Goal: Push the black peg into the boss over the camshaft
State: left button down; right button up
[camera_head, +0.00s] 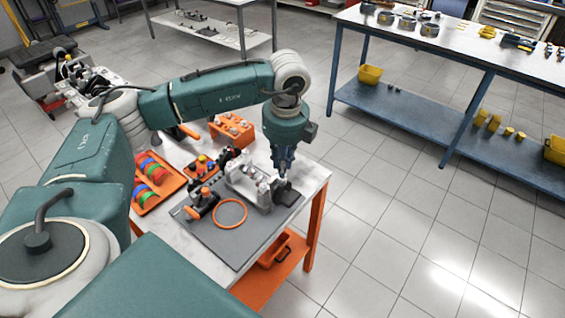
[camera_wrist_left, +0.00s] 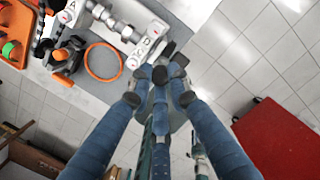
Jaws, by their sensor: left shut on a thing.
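My left gripper (camera_head: 283,170) points down at the right end of the grey metal holder with the camshaft (camera_head: 250,186). It is shut on a small dark thing, most likely the black peg, which the fingers largely hide. In the left wrist view the fingers (camera_wrist_left: 162,86) close together beside the end of the pale holder with the camshaft (camera_wrist_left: 128,32). The boss is not clearly seen near the fingertips, and I cannot tell whether the peg touches it. My right gripper is not in view.
The holder stands on a grey mat (camera_head: 238,248). Floor is clear to the right.

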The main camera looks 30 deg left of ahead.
pick_arm(q)
jog(key=shift+f+b, duration=0.8)
jog(key=shift+f, duration=0.2)
jog(key=c, duration=1.9)
grip_release()
jog(key=shift+o, duration=0.2)
jog(key=shift+r, duration=0.25)
jog(key=shift+r+p, duration=0.75)
jog(key=shift+r, duration=0.6)
jog(key=o, duration=0.6)
jog(key=shift+c, duration=0.2)
